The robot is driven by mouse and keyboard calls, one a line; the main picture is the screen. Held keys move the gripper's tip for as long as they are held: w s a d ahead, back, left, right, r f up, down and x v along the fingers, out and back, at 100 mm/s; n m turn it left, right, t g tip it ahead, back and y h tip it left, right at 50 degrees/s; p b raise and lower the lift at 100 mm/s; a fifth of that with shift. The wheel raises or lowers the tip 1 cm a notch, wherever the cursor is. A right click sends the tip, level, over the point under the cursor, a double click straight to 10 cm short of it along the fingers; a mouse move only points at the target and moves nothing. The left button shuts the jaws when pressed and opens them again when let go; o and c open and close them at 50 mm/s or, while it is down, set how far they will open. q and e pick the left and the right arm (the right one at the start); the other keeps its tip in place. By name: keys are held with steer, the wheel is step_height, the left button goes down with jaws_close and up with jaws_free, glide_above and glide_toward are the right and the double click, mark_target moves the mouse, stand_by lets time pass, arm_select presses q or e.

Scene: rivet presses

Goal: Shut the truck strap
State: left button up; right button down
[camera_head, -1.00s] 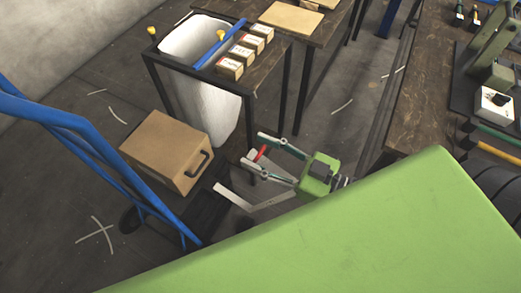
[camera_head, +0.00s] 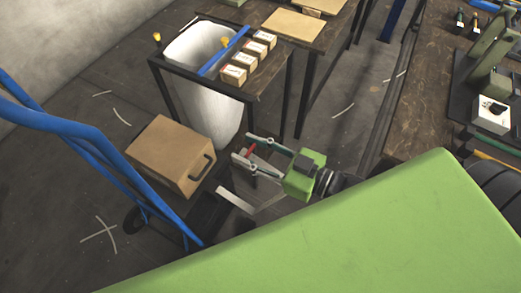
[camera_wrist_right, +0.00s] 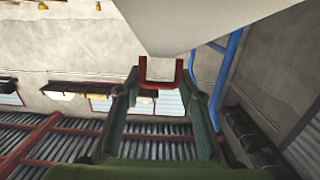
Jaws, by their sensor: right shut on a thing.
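The blue hand truck (camera_head: 100,160) stands at the left in the head view, with a brown box (camera_head: 172,155) with a dark handle on its base. A pale grey strap bar (camera_head: 236,201) lies low to the right of the box, apart from its side. My right gripper (camera_head: 242,148) is right of the box, its fingers shut on a red handle (camera_head: 250,151). In the right wrist view the red U-shaped handle (camera_wrist_right: 160,87) sits between the fingers, under a large pale panel (camera_wrist_right: 190,25). Whether that panel is part of the strap I cannot tell. My left gripper is out of view.
A dark table (camera_head: 268,75) with several small boxes and a blue bar stands behind the box, a white bin (camera_head: 208,115) within its frame. A workbench (camera_head: 420,110) with presses is at the right. Open floor (camera_head: 335,125) lies between them.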

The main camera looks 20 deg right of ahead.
steer(key=w+a+r+g+h+p, duration=0.2)
steer(key=w+a+p, duration=0.8)
steer(key=w+a, duration=0.5)
steer(key=shift+w+r+g+h, duration=0.15)
steer(key=shift+w+g+h, duration=0.6)
steer(key=shift+w, duration=1.25)
steer(key=shift+a+g+y, duration=0.1)
steer(key=shift+g+y, duration=0.15)
